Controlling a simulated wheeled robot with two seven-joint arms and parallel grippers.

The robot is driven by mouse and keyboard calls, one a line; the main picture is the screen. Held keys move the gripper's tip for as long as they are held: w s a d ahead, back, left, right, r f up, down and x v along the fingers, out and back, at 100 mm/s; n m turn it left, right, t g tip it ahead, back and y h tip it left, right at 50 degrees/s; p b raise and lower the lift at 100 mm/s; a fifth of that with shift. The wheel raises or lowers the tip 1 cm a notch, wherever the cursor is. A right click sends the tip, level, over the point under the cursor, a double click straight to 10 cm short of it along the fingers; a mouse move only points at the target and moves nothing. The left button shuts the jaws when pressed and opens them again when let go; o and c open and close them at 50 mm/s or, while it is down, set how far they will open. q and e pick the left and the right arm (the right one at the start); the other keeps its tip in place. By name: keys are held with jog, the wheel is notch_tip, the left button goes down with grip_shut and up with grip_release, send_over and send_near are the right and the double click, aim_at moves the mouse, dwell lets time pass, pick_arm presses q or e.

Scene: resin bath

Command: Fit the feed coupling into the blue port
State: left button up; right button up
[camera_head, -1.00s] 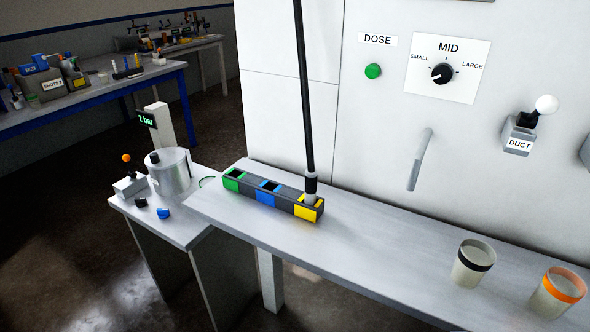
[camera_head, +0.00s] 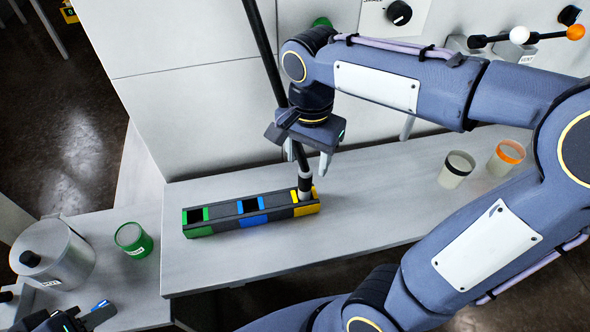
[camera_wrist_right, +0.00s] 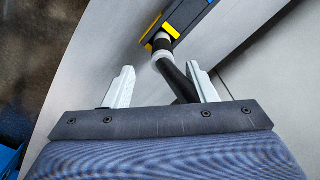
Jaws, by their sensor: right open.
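The feed coupling (camera_head: 305,181), a pale collar with a dark band at the lower end of a black hose (camera_head: 264,45), sits in the yellow port (camera_head: 306,209) of the dark port block (camera_head: 227,223). The blue port (camera_head: 251,205) is empty. My right gripper (camera_head: 307,160) is open just above the coupling. In the right wrist view the hose (camera_wrist_right: 178,80) runs between its fingers (camera_wrist_right: 160,87), closer to the right one, with the coupling (camera_wrist_right: 161,61) beyond the tips. My left gripper (camera_head: 85,318) is partly cut off at the bottom left, its fingers unclear.
The green port (camera_head: 196,215) is empty. A green-banded cup (camera_head: 132,238) and a metal pot (camera_head: 52,252) stand at left. Black-banded (camera_head: 457,169) and orange-banded (camera_head: 506,157) cups stand at right on the shelf (camera_head: 390,190). Shelf space before the block is clear.

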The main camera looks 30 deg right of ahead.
aim_at(305, 180)
jog(key=shift+w+d, duration=0.1)
jog(key=shift+s+f, duration=0.25)
jog(key=shift+f, duration=0.15)
jog(key=f, duration=0.4)
jog(key=f+p, duration=0.1)
jog(key=f, duration=0.1)
jog(key=shift+w+a+f, duration=0.2)
jog(key=shift+w+f, duration=0.05)
jog(key=shift+f, duration=0.1)
grip_shut()
